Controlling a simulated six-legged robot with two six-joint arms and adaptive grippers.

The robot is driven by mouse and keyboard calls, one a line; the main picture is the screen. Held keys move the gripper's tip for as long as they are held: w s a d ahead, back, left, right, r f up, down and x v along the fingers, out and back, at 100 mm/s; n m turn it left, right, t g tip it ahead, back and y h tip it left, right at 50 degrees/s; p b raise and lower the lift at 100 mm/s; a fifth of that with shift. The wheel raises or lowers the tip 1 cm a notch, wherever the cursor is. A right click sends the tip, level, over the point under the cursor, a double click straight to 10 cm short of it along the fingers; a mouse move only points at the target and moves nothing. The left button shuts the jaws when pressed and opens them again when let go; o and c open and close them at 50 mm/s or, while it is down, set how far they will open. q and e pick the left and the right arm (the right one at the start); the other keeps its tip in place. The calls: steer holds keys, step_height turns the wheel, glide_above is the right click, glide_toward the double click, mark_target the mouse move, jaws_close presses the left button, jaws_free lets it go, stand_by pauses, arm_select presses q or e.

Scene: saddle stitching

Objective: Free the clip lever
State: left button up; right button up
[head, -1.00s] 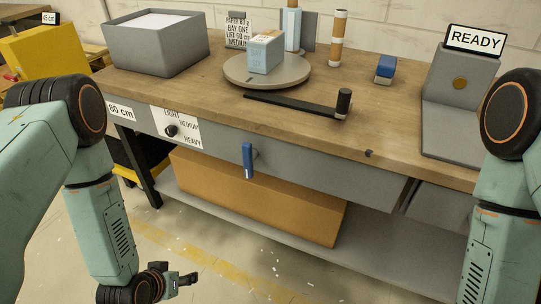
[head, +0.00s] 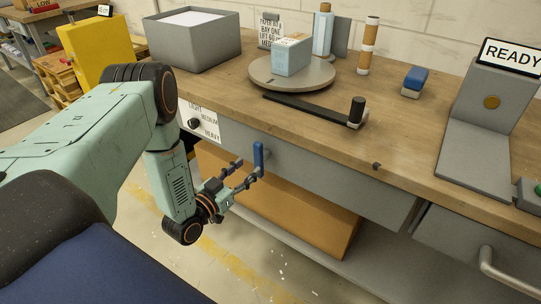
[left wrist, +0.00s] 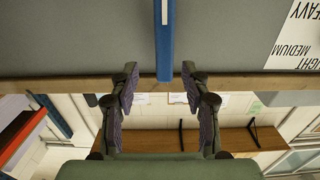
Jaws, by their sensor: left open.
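The blue clip lever (head: 258,158) hangs upright on the grey front panel of the bench, below the tabletop edge. It also shows in the left wrist view (left wrist: 165,45), pointing down toward the space between my fingers. My left gripper (head: 244,172) is open, its fingertips close to the lever on its left side in the head view. In the left wrist view my left gripper (left wrist: 160,88) has one finger on each side of the lever's line, with gaps; nothing is held. Whether a fingertip touches the lever is unclear. My right gripper is out of view.
A dial label (head: 204,126) is left of the lever. On the wooden bench (head: 335,135) are a grey bin (head: 195,48), a turntable (head: 262,78) with a box, a black arm (head: 305,107), a blue stapler-like object (head: 414,82) and a READY stand (head: 485,110). A drawer handle (head: 500,268) juts out at right.

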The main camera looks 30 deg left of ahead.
mark_target(255, 158)
arm_select(q)
steer(key=shift+w+a, duration=0.3)
steer(key=w, duration=0.2)
steer(key=w+b, duration=0.1)
steer(key=w, duration=0.1)
steer(key=w+b, duration=0.1)
steer(key=shift+w+d, duration=0.25)
steer(key=shift+w, duration=0.15)
steer(key=shift+w+a, duration=0.15)
steer(key=shift+w, duration=0.25)
steer(key=shift+w+d+r, duration=0.1)
steer(key=shift+d, duration=0.15)
steer(key=shift+a, duration=0.15)
steer(key=c, duration=0.4)
jaws_close()
